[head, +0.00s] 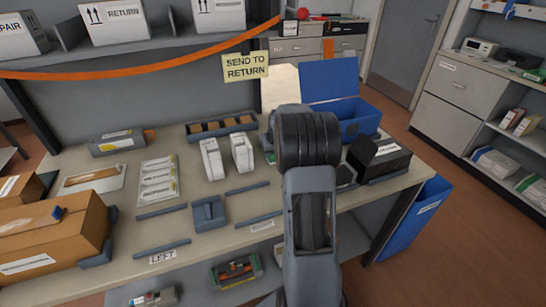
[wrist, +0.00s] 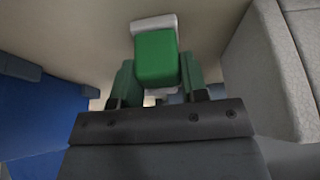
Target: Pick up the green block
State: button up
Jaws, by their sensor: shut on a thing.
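In the wrist view the green block (wrist: 156,57) sits between the two fingers of my gripper (wrist: 158,80), which is shut on it. A pale grey piece (wrist: 155,22) shows just behind the block's far end; I cannot tell whether it touches the block. In the head view my own arm hides the gripper and most of the block's surroundings, so I cannot tell how high the block is.
White cartons (head: 212,158), a row of brown blocks in a tray (head: 222,127) and a cardboard box (head: 45,245) stand left on the bench (head: 190,240).

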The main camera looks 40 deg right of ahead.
jog(key=shift+c, duration=1.4)
jog(key=shift+r, duration=0.1)
notch_tip(320, 180, up, 10)
jog(key=shift+f+p, duration=0.1)
jog(key=shift+p, duration=0.2)
